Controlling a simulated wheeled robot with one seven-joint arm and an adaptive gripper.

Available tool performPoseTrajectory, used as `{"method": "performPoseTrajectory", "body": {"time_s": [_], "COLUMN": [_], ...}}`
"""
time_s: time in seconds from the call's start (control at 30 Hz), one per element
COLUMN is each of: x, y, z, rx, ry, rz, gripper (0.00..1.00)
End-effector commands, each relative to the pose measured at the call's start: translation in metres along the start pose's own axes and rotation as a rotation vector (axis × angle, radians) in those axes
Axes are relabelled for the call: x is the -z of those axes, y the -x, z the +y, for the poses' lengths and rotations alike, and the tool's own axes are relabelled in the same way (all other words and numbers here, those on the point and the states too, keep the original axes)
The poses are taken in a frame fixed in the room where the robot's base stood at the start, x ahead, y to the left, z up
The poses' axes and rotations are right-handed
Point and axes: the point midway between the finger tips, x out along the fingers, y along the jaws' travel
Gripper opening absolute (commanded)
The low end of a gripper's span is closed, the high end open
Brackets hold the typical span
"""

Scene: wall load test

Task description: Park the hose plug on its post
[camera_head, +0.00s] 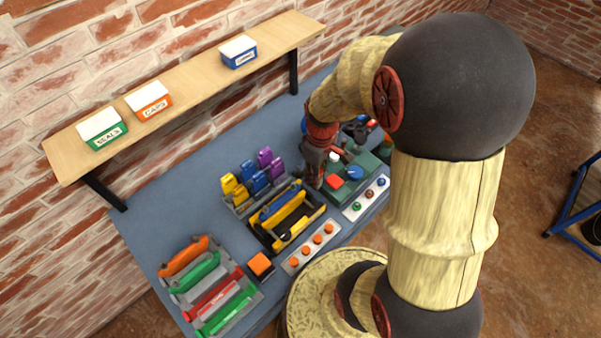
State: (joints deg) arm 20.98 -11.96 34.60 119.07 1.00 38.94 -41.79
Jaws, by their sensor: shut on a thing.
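My gripper (313,172) points down over the blue bench, at the left edge of a dark green block (350,180) with a red piece and a blue round knob on top. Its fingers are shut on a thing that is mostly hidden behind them. I cannot make out clearly whether this thing is the hose plug. I cannot pick out the post either; my wrist and arm cover part of the bench around the green block. Small dark and red fittings (358,130) stand just right of my gripper, partly hidden by my arm.
The blue bench (160,220) bears a black tray (262,235), yellow, blue and purple blocks (250,180), a strip of orange buttons (312,246), a button panel (366,197), and orange, green and red handles (205,275). A wooden shelf (190,80) with three labelled boxes runs along the brick wall.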

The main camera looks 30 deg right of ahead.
Motion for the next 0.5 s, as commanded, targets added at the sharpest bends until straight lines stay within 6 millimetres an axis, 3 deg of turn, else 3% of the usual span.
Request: {"method": "performPoseTrajectory", "body": {"time_s": [0.2,0.5], "x": [-0.037,-0.052], "y": [0.017,0.024], "z": [0.003,0.004], "rx": [-0.002,-0.002], "ry": [-0.003,0.000], "rz": [0.003,0.002], "gripper": [0.00,0.00]}}
